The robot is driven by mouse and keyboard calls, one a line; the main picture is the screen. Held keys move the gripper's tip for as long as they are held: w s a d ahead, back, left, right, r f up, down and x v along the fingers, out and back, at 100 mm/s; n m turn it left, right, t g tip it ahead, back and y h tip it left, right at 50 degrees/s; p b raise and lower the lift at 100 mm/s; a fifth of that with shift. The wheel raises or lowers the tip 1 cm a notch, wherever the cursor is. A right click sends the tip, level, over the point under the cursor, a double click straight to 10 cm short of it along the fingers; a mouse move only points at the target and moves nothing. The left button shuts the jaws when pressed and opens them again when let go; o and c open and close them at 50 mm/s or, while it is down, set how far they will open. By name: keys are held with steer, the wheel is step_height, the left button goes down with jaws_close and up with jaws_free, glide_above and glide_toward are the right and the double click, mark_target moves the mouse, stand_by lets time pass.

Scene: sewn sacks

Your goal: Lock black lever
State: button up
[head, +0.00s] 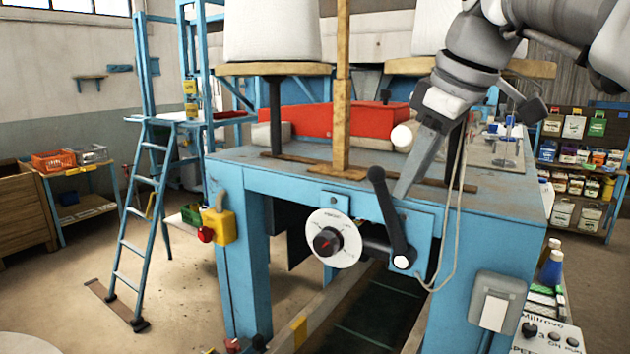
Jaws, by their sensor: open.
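The black lever (390,215) is on the front of the blue machine table (465,225). It stands nearly upright, leaning a little left, with its round knob at the top and its silver pivot at the bottom. My gripper (402,193) comes down from the upper right. Its grey fingers end just right of the lever's upper part, and they look close to it; I cannot tell whether they touch. The fingers overlap in this view. The gripper is open and holds nothing visible.
A white dial (333,238) with a black knob is left of the lever. A yellow box with a red button (217,228) is on the left leg. A grey switch box (497,302) is at lower right. A wooden post (342,100) rises behind the lever. A cable hangs right of it.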

mark_target(385, 182)
steer(key=w+a, duration=0.2)
steer(key=w, duration=0.1)
steer(key=shift+w+r+p, duration=0.1)
steer(key=shift+w+p, duration=0.2)
steer(key=shift+p, duration=0.1)
steer(key=x, duration=0.4)
steer(key=shift+b, duration=0.3)
steer(key=shift+w+a+f, duration=0.15)
steer(key=shift+w+f, duration=0.15)
steer(key=shift+f, duration=0.25)
jaws_close()
steer(key=shift+r, duration=0.1)
